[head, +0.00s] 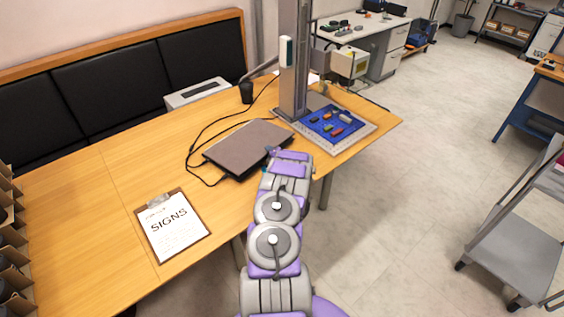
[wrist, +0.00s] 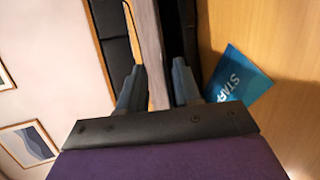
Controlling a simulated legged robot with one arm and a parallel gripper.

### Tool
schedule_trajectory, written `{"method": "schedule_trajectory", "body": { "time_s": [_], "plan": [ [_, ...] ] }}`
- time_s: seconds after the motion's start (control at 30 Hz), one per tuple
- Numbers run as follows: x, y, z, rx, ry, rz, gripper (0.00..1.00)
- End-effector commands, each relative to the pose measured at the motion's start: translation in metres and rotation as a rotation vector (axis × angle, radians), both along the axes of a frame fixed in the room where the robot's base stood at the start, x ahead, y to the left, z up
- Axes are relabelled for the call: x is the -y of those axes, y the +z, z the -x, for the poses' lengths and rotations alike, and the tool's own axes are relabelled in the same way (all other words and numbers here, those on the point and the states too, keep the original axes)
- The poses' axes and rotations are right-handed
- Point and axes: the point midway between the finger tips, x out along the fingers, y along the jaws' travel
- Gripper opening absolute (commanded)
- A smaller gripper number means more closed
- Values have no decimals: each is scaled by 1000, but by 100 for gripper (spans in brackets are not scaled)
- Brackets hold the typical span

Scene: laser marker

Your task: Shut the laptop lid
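The laptop (head: 245,145) lies on the wooden table in the head view. Its grey-brown lid looks low over the dark base, flat or nearly flat; I cannot tell whether a gap remains. My gripper (wrist: 158,72) shows in the wrist view with its two dark fingers apart. A grey-brown strip (wrist: 148,40), probably the laptop lid's edge, shows beyond and between the fingers, with a dark band beside it. I cannot tell whether the fingers touch it. In the head view my arm reaches to the laptop's right front corner and hides the fingertips.
A clipboard (head: 172,226) marked SIGNS lies at the front left. The laser marker column (head: 293,70) and a blue tray (head: 335,125) with small parts stand right of the laptop. Black cables run behind it. A blue card (wrist: 238,76) lies on the table.

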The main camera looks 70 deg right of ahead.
Motion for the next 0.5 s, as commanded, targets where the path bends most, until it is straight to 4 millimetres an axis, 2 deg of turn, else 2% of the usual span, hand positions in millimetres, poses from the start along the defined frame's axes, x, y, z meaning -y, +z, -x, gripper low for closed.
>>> {"method": "schedule_trajectory", "body": {
  "time_s": [0.5],
  "plan": [
    [-50, 30, 57, 2, -4, -5, 33]
  ]
}}
